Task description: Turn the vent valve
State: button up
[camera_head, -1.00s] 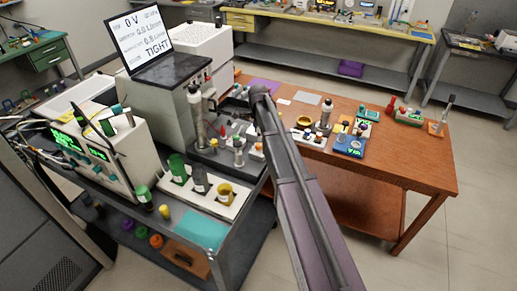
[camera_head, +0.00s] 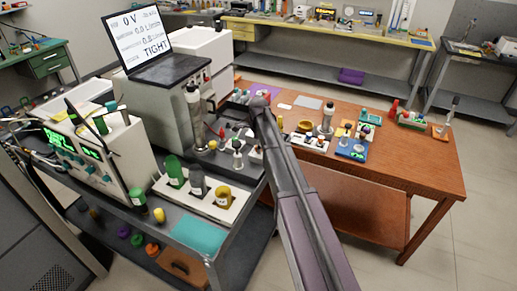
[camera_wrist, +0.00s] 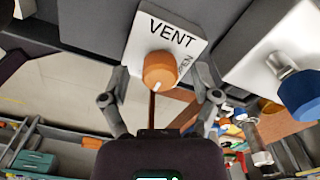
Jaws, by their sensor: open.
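My gripper (camera_wrist: 162,88) is open, with one finger on each side of the knob. Whether the fingertips touch the knob or the plate I cannot tell. In the head view my arm hides the gripper and the valve.
A blue knob (camera_wrist: 299,95) on a white part stands to the right in the wrist view. In the head view, a tilted screen (camera_head: 139,38) reads 0 V and TIGHT. A rack with green, grey and yellow vessels (camera_head: 222,196) stands left of my arm. A wooden table (camera_head: 420,160) lies to the right.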

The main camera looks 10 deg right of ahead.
grip_shut()
dwell(0.3)
jog(key=shift+n, duration=0.5)
jog(key=n, duration=0.7)
jog(key=shift+s+n, duration=0.1)
jog(key=shift+n, duration=0.3)
jog(key=n, duration=0.4)
jog(key=shift+n, duration=0.3)
jog(key=n, duration=0.4)
jog(key=shift+s+d+n, duration=0.1)
jog(key=shift+n, duration=0.3)
